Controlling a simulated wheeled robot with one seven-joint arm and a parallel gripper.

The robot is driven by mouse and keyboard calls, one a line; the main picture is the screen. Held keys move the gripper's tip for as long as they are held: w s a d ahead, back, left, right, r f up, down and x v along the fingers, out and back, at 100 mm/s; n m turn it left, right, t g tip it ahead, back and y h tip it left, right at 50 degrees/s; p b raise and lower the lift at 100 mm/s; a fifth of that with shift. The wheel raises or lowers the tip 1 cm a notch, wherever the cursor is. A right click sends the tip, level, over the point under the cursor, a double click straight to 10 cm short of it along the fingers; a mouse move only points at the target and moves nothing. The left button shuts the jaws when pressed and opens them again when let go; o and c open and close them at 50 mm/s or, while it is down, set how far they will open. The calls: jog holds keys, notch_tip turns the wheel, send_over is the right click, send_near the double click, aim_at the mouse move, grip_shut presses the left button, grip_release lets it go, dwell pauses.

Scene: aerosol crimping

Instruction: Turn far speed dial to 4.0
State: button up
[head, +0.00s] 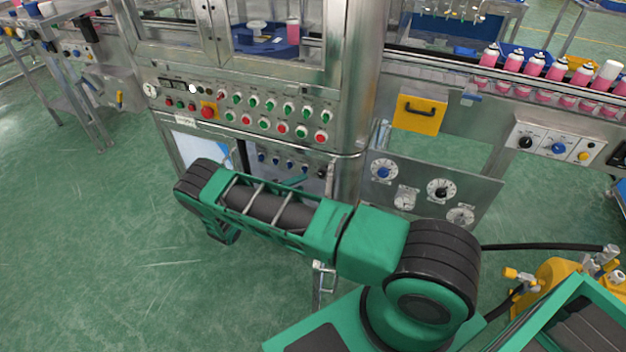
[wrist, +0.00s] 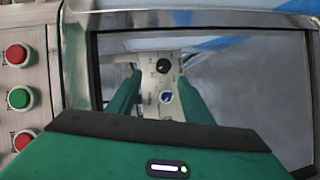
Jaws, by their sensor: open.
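In the wrist view, my gripper (wrist: 158,80) is open, with its two green fingers apart and nothing held between them. A pale panel with a black dial (wrist: 163,66) and a blue dial (wrist: 167,97) shows between the fingers, apart from them. In the head view, a steel panel on the right carries a black dial (head: 526,142) and a blue dial (head: 558,148). A lower panel carries another blue dial (head: 383,171) and black dial (head: 441,189). I cannot tell which is the far speed dial, nor read any setting. My fingertips are not clear in the head view.
A button console (head: 250,113) stands behind my arm; red and green buttons (wrist: 19,98) line the wrist view's left. A steel frame (wrist: 75,60) borders the dark area there. A yellow handled plate (head: 418,115) and a conveyor with pink cans (head: 535,65) are at right. Open green floor lies left.

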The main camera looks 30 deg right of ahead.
aim_at(319, 175)
jog(key=shift+n+t+h, duration=0.5)
jog(key=shift+n+t, duration=0.2)
jog(key=shift+t, duration=0.2)
jog(key=w+d+f, duration=0.1)
jog(key=d, duration=0.2)
jog(key=w+d+f, duration=0.1)
jog(key=d, duration=0.2)
jog(key=d+f, duration=0.1)
jog(key=d, duration=0.3)
jog(key=shift+w, duration=0.4)
jog(key=c, duration=1.1)
jog(key=shift+o, duration=0.2)
jog(key=shift+a+f, duration=0.1)
jog(key=shift+a, duration=0.15)
jog(key=shift+d, duration=0.1)
